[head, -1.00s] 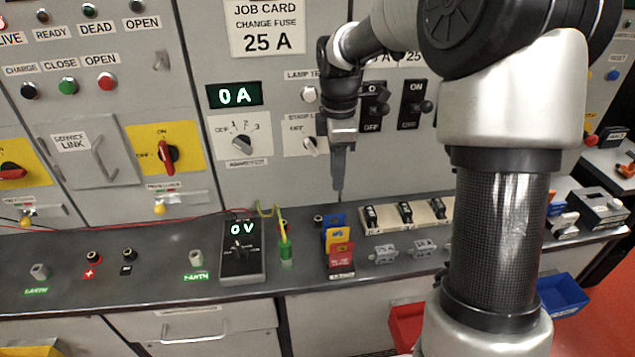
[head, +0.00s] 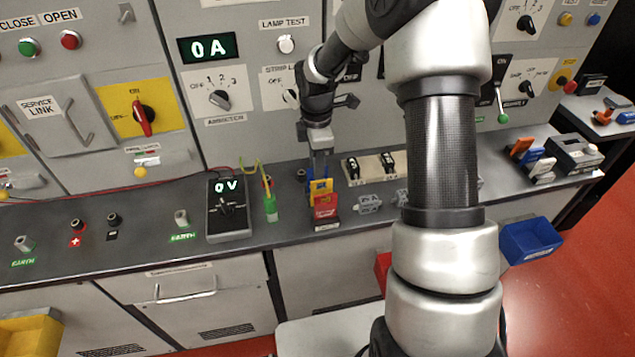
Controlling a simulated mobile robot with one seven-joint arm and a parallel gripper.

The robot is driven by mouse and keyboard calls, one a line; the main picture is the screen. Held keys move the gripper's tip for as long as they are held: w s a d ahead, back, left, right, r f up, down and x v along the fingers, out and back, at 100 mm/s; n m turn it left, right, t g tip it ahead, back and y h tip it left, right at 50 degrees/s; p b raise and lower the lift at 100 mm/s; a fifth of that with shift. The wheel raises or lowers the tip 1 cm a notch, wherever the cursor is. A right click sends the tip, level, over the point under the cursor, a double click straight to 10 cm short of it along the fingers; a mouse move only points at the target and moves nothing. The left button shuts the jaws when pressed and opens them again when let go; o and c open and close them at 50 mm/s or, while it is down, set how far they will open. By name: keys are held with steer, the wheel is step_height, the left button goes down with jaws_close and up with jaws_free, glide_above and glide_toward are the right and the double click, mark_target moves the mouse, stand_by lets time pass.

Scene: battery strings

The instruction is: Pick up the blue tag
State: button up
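A small stand on the bench holds a red tag (head: 326,206) in front and a yellow tag (head: 321,188) behind it. The blue tag is at the back of this row, mostly hidden by my gripper and the yellow tag; only a sliver of blue shows. My gripper (head: 320,172) points down at the back of the row, its fingertips right at the blue tag's place. I see the fingers edge-on, so I cannot tell whether they are open, shut or touching the tag.
A meter reading 0 V (head: 228,210) and a green holder (head: 270,208) stand left of the tags. A fuse block (head: 370,166) and grey clips (head: 369,203) are to the right. The upright panel (head: 225,140) rises close behind.

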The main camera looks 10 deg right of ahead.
step_height(320, 180, down, 4)
steer(key=shift+d+f, duration=0.1)
steer(key=shift+f, duration=0.1)
jaws_close()
steer(key=shift+r, duration=0.15)
